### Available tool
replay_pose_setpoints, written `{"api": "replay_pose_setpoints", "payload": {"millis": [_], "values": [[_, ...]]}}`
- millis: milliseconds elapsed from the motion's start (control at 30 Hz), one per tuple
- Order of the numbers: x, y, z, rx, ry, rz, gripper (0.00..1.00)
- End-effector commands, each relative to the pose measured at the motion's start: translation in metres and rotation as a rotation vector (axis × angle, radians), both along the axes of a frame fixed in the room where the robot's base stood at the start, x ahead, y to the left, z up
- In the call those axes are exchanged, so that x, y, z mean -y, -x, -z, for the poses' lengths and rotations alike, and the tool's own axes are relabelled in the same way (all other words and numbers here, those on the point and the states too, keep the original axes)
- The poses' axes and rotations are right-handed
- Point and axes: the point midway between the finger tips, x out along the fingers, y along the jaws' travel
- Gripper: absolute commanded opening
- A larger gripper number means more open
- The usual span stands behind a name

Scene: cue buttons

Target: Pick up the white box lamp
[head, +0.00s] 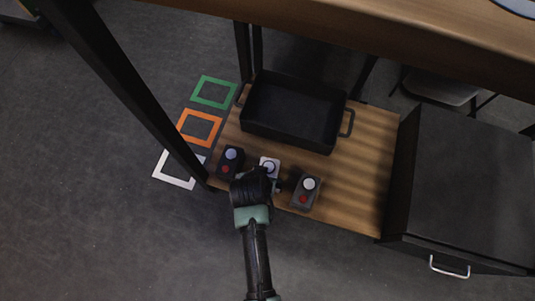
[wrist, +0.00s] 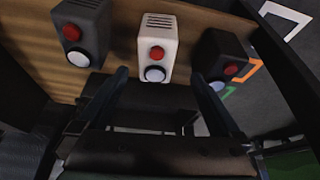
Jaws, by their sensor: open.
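The white box lamp (head: 269,163) stands on the wooden shelf between two darker box lamps, partly hidden by my gripper in the head view. In the wrist view the white box lamp (wrist: 157,42) shows a red button and a white round button, with dark slots at its other end. My gripper (head: 264,178) is at the front of the shelf, over the near side of the white lamp. In the wrist view its two fingers (wrist: 158,88) are spread apart, with the white lamp beyond and between their tips. Nothing is held between them.
A grey box lamp (head: 307,190) is to the right and a black box lamp (head: 230,161) to the left. A black handled tray (head: 293,112) lies behind. A dark post (head: 125,80) rises at left; a dark cabinet (head: 465,180) stands at right. Green, orange and white squares mark the floor.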

Motion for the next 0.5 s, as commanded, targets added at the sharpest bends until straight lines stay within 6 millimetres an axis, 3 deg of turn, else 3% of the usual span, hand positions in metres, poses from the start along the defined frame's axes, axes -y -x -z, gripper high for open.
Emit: {"api": "replay_pose_setpoints", "payload": {"millis": [300,500], "values": [[0.004,-0.021,0.053,0.002,0.0,0.0,1.0],[0.006,-0.028,0.067,0.002,0.0,0.0,1.0]]}}
